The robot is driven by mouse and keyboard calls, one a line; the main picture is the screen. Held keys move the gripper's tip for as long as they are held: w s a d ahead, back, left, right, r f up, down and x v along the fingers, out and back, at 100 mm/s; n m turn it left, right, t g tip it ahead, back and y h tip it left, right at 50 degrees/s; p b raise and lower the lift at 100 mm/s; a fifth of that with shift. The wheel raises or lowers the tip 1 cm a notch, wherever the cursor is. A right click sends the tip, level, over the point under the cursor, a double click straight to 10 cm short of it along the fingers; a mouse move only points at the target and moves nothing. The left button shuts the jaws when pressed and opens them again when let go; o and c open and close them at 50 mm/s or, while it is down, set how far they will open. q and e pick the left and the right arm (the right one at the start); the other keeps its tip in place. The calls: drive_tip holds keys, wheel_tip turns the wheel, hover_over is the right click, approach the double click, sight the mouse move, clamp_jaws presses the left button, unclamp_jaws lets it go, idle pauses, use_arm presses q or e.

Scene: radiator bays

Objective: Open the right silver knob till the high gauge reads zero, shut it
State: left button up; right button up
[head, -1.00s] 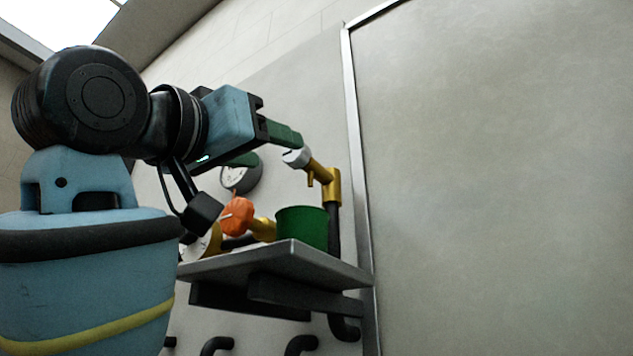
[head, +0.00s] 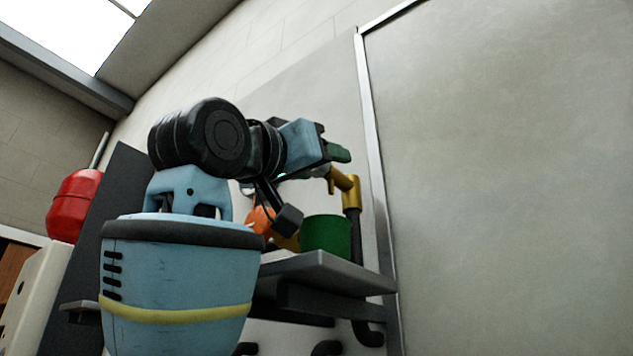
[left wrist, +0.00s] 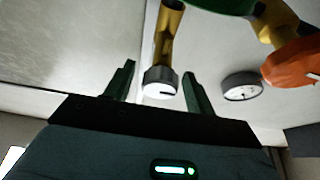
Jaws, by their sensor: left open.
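The silver knob (left wrist: 160,83) sits on the end of a brass pipe (left wrist: 168,35), with a dark slot or mark on its pale face. In the head view the knob is largely hidden by my left gripper (head: 335,160). My left gripper (left wrist: 158,88) is open, with one dark green finger on each side of the knob, seemingly apart from it. A round gauge (left wrist: 242,86) with a white face is on the wall; its reading is too small to tell. My right gripper is not in view.
A green cup (head: 325,234) stands on a grey shelf (head: 330,270) under the brass pipe. An orange handle (head: 261,219), also in the left wrist view (left wrist: 292,64), is nearby. A red tank (head: 73,205) is at left. A large pale panel (head: 510,170) fills the right.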

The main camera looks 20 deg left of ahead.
use_arm(q)
drive_tip(key=shift+c, duration=0.4)
drive_tip(key=c, duration=0.9)
drive_tip(key=shift+o, duration=0.2)
drive_tip(key=shift+m, duration=0.5)
drive_tip(key=m+g+h, duration=0.1)
drive_tip(key=m+h, duration=0.1)
drive_tip(key=m, duration=0.2)
drive_tip(key=m+g+h, duration=0.1)
drive_tip(key=m, duration=0.1)
drive_tip(key=m+h, duration=0.1)
drive_tip(key=m, duration=0.2)
drive_tip(key=shift+a+g, duration=0.1)
drive_tip(key=shift+g, duration=0.3)
drive_tip(key=m+g, duration=0.1)
drive_tip(key=m, duration=0.3)
drive_tip(key=m+g+h, duration=0.1)
drive_tip(key=m+g, duration=0.1)
drive_tip(key=m, duration=0.1)
drive_tip(key=shift+m, duration=0.4)
